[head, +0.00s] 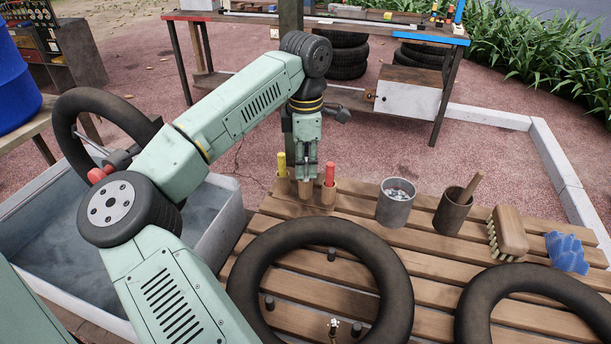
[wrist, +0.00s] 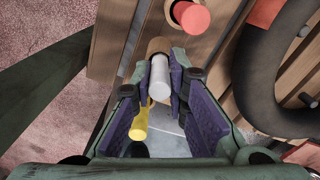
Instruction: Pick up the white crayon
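The white crayon (wrist: 160,82) stands in a wooden holder (wrist: 157,46) in the wrist view, between a yellow crayon (wrist: 140,122) and a red crayon (wrist: 190,17). My gripper (wrist: 159,62) is open, with its purple-padded fingers on either side of the white crayon. The gaps beside the crayon look small, and I cannot tell whether a pad touches it. In the head view, my gripper (head: 307,173) points down over the middle holder (head: 305,190) and hides the white crayon. The yellow crayon (head: 281,164) and red crayon (head: 330,174) flank it.
The holders stand at the far edge of a slatted wooden table (head: 440,262). A metal cup (head: 396,207), a brown pot (head: 452,216), a brush (head: 508,232) and a blue sponge (head: 566,252) stand to the right. Black rings (head: 254,262) lie in front.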

